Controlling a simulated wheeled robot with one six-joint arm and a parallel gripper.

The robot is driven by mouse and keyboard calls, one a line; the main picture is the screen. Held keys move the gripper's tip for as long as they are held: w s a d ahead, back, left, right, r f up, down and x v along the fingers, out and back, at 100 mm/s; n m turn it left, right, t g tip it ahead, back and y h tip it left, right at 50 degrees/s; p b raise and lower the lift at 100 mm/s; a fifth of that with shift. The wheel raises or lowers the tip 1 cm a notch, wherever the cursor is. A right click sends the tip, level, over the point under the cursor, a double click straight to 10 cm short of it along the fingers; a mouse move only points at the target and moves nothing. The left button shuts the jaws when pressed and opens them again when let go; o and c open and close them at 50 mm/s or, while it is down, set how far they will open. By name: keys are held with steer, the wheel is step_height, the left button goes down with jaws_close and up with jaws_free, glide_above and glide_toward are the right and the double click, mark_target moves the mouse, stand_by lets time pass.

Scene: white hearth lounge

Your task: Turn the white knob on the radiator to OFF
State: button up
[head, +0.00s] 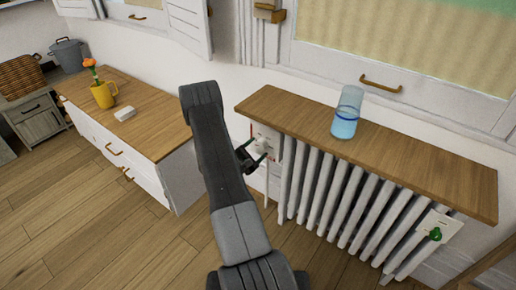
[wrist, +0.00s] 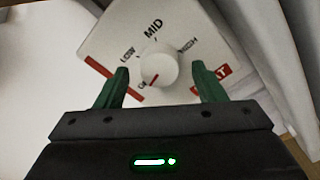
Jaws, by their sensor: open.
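The white knob (wrist: 158,66) sits on a white dial plate (wrist: 108,62) marked LOW, MID and HIGH, with another label partly hidden at the knob's lower left. A red mark on the knob points down-left toward that label. My gripper (wrist: 160,72) is open, its green fingers on either side of the knob, with visible gaps to it. In the head view my gripper (head: 257,155) is at the left end of the radiator (head: 345,195), by the knob there (head: 262,143). One finger partly covers a red label ending in AT.
A wooden shelf (head: 420,160) tops the radiator and bears a glass of blue liquid (head: 347,112). A green knob (head: 435,234) is at the radiator's right end. A low cabinet (head: 165,145) with a yellow mug (head: 104,95) stands left of my arm.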

steer(key=p+v, duration=0.1)
steer(key=v, duration=1.1)
steer(key=shift+s, duration=0.1)
steer(key=b+x, duration=0.1)
steer(key=x, duration=1.2)
steer(key=shift+w+d, duration=0.15)
steer(key=shift+w, duration=0.2)
